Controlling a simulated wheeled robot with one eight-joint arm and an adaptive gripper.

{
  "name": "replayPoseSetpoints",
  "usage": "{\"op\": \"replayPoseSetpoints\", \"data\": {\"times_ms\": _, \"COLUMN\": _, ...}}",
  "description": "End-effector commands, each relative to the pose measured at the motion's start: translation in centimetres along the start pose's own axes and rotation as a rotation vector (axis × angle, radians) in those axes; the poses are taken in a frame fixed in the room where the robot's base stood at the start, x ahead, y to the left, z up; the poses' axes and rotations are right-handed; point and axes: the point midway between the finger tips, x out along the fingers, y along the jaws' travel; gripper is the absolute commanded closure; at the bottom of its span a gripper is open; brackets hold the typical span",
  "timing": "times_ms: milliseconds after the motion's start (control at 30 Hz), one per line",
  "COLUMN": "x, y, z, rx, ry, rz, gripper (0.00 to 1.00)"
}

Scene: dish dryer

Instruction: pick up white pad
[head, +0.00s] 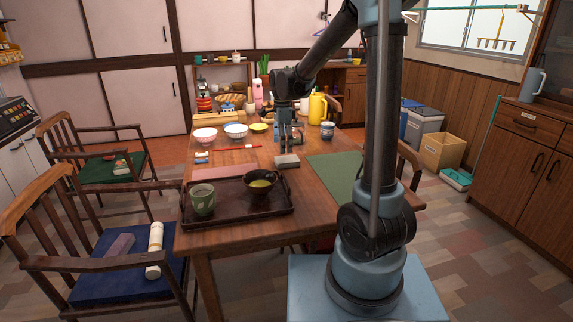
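A small pale grey-white block (287,161), which looks like the white pad, lies on the wooden table near its middle, just behind the dark tray. My gripper (288,146) points down from the arm and hangs directly above or just behind the pad. The fingers are small in this view. I cannot tell whether they touch the pad or how far apart they are.
The dark tray (240,216) holds a green cup (203,199) and a black bowl (262,183). A green mat (338,174) lies to the right. White bowls (236,131), a yellow pitcher (318,107) and a blue mug (328,130) stand farther back. Chairs flank the table.

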Motion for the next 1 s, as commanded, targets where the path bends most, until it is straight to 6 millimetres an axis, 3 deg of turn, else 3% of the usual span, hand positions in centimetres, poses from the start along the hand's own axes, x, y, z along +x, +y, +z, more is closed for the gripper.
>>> {"op": "replayPoseSetpoints", "data": {"times_ms": 333, "x": 2.3, "y": -0.2, "z": -0.2, "rx": 0.001, "ry": 0.000, "rz": 0.000, "gripper": 0.18}}
{"op": "replayPoseSetpoints", "data": {"times_ms": 700, "x": 6.4, "y": -0.7, "z": -0.8, "rx": 0.000, "ry": 0.000, "rz": 0.000, "gripper": 0.18}}
{"op": "replayPoseSetpoints", "data": {"times_ms": 1000, "x": 6.7, "y": -0.7, "z": -0.8, "rx": 0.000, "ry": 0.000, "rz": 0.000, "gripper": 0.18}}
